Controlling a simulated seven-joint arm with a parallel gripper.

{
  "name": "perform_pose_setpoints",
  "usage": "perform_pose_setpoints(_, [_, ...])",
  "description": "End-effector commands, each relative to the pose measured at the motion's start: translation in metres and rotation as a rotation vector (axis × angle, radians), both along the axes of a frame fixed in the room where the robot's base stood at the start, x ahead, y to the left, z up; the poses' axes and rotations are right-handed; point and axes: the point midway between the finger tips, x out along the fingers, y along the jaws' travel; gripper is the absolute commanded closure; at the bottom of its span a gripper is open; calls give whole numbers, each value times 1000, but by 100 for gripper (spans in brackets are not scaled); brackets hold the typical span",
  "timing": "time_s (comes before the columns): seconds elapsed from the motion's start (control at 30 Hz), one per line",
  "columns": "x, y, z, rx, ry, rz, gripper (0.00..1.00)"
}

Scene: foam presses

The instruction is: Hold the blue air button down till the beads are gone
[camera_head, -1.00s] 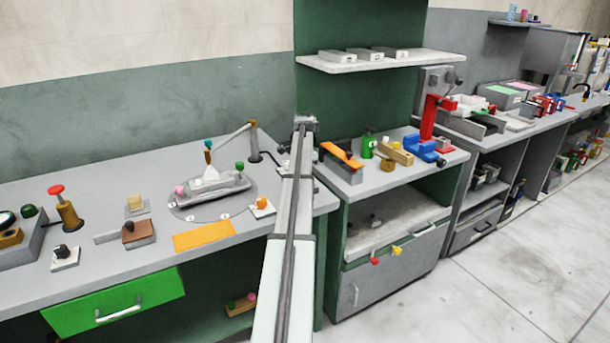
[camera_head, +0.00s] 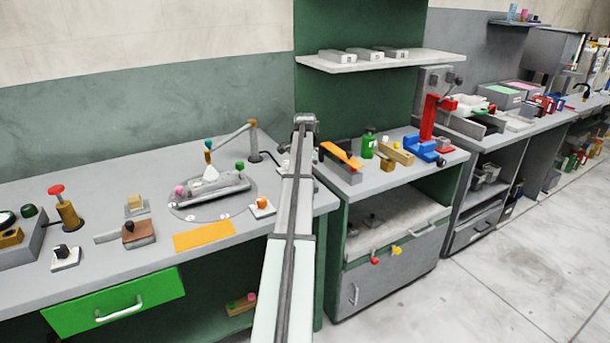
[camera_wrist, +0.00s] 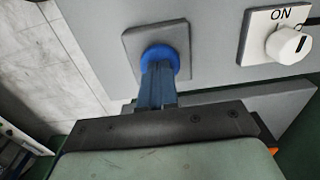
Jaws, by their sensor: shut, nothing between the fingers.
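The blue air button (camera_wrist: 158,58) is round and sits on a square grey plate (camera_wrist: 132,40) in the wrist view. My gripper (camera_wrist: 160,68) is shut and empty. Its blue-grey fingers overlap the button's front edge and appear to touch it; how far the button is pressed in cannot be told. In the head view my arm hides the button and my fingertips. A small white heap (camera_head: 210,174), perhaps the beads, lies on a grey mould (camera_head: 212,190) on the left bench, below a jointed arm with a teal-topped nozzle. Single beads are too small to make out.
An ON switch with a white knob (camera_wrist: 287,46) is close right of the button. In the head view, an orange mat (camera_head: 204,235) and brown block (camera_head: 138,233) lie on the left bench. A blue and red press (camera_head: 424,147) stands on the middle bench. The floor at right is clear.

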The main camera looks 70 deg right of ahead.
Motion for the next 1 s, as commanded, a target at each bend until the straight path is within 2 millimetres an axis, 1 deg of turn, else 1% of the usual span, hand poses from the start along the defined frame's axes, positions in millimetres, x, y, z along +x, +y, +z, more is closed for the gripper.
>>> perform_pose_setpoints(0.03, [-1,4,-6,12,4,0,100])
perform_pose_setpoints(0.37, [-1,5,-6,13,4,0,100])
perform_pose_setpoints(0.47, [-1,5,-3,13,4,-1,100])
perform_pose_setpoints(0.53, [-1,4,2,12,4,-1,100])
perform_pose_setpoints(0.67, [-1,3,21,6,2,0,100])
perform_pose_setpoints(1.0, [0,0,91,-1,-1,0,100])
